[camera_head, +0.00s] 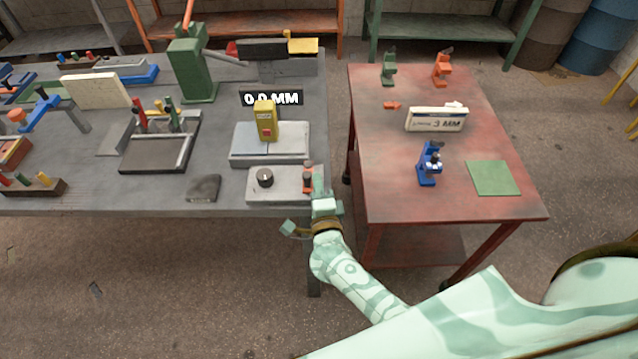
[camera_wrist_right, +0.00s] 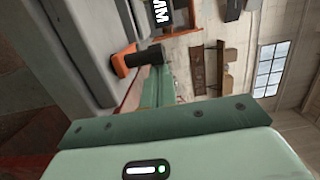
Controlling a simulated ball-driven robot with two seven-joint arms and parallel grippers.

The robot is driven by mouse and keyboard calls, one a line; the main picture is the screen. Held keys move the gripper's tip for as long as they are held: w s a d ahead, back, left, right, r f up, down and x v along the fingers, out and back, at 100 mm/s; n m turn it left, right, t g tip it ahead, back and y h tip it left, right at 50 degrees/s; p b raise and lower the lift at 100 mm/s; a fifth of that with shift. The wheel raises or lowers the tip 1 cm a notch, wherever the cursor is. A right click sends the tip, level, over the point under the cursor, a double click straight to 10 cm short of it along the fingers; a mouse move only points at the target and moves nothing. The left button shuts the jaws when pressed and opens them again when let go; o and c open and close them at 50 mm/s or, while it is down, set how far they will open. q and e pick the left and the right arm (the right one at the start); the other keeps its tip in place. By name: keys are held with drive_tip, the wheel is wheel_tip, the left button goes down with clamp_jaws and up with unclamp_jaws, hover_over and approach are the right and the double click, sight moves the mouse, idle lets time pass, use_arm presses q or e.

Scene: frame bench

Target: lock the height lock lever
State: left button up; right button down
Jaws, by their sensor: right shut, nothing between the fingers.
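A grey control box (camera_head: 275,196) sits at the front right corner of the grey bench. It carries a black round knob (camera_head: 265,178) and, at its right end, an orange lever with a dark tip (camera_head: 307,180), which I take for the height lock lever. In the right wrist view the orange part (camera_wrist_right: 123,60) shows with its black cylindrical grip (camera_wrist_right: 150,55). My right gripper (camera_head: 318,178) is shut and empty, just right of the lever. A finger reaches close to the black grip; I cannot tell whether they touch. My left gripper is not in view.
Behind the box stand a grey block with a yellow unit (camera_head: 264,122) and a "0.0 MM" display (camera_head: 272,98). A dark tray (camera_head: 150,165) and tools fill the bench's left.

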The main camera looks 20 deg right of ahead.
drive_tip(key=shift+a+y, duration=0.3)
drive_tip(key=shift+a, duration=0.55)
drive_tip(key=shift+s+a+f, duration=0.1)
drive_tip(key=shift+s+f, duration=0.05)
drive_tip(key=shift+s, duration=0.4)
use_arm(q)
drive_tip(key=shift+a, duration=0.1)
use_arm(e)
drive_tip(key=d+v, duration=0.1)
drive_tip(key=v, duration=1.4)
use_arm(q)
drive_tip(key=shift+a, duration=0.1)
